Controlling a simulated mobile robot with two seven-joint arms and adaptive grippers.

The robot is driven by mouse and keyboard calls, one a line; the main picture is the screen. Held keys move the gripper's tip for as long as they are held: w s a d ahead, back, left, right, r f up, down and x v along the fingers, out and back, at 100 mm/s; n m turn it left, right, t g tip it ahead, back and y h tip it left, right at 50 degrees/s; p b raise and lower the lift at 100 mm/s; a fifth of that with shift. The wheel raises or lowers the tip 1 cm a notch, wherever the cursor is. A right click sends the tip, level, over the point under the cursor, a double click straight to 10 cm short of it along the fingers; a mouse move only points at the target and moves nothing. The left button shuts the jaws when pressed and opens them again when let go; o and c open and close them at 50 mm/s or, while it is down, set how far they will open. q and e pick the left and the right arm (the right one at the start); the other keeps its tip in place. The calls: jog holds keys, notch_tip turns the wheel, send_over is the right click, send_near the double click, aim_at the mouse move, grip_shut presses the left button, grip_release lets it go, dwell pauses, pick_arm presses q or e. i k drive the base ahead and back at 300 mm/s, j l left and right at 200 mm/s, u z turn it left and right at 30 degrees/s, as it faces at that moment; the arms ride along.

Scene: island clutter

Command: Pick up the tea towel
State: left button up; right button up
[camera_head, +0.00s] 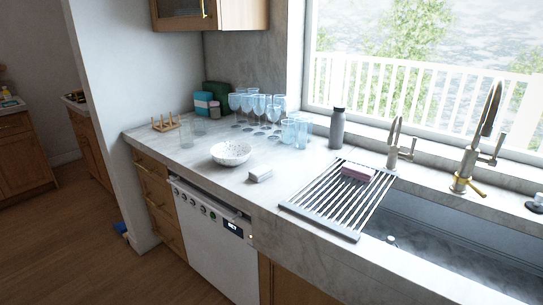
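I cannot tell for sure which thing is the tea towel. A small pinkish folded cloth or sponge (357,172) lies on the roll-up drying rack (318,205) at the left end of the sink. A small pale grey block-like item (260,175), perhaps folded cloth, lies on the counter in front of the dishwasher side. Neither of my grippers shows in the head view.
A speckled white bowl (231,153), several blue-tinted glasses (259,104), a grey bottle (337,128) and a wooden peg rack (165,123) stand on the marble counter (200,166). Two taps (468,160) rise behind the sink (435,235). The wooden floor (75,250) is mostly clear.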

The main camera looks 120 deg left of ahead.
aim_at(259, 174)
jog(key=u, duration=4.25)
jog(key=i+j+z, duration=0.1)
jog(key=z, duration=0.25)
jog(key=i+j+z, duration=0.1)
jog(key=z, duration=0.25)
jog(key=j+z, duration=0.2)
jog(key=z, duration=0.15)
jog(key=i+j+z, duration=0.15)
jog(key=j, duration=0.15)
jog(key=j+z, duration=0.1)
jog(key=j, duration=0.25)
jog(key=i+j+z, duration=0.15)
jog(key=j, duration=0.15)
jog(key=i+j+z, duration=0.1)
jog(key=j, duration=0.85)
jog(key=i+j, duration=0.1)
jog(key=j, duration=0.85)
jog(key=z, duration=0.05)
